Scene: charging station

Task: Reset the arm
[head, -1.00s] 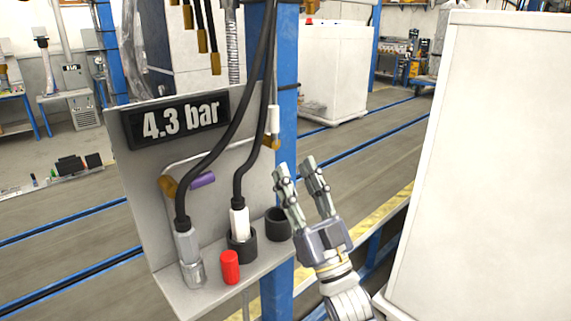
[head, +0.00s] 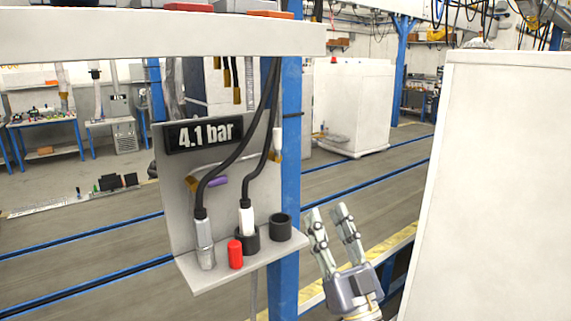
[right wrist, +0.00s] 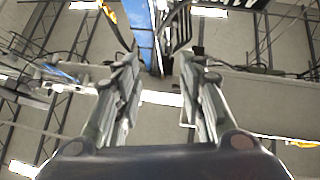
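My right gripper (head: 330,215) is raised to the right of the charging station's grey panel (head: 240,275), apart from it, fingers pointing up. In the right wrist view the two fingers (right wrist: 158,80) stand apart with nothing between them. My left gripper is not in view. On the panel's shelf, a grey connector with a black cable (head: 204,245) stands at the left. A white connector (head: 246,216) sits in a black socket (head: 250,246). A red cap (head: 235,254) stands in front, and an empty black holder (head: 280,227) stands at the right.
A display (head: 203,134) on the panel reads 4.1 bar. A blue post (head: 290,160) rises behind the panel. A large white cabinet (head: 500,190) fills the right side. A white beam (head: 150,35) crosses the upper left. Floor shows between the post and the cabinet.

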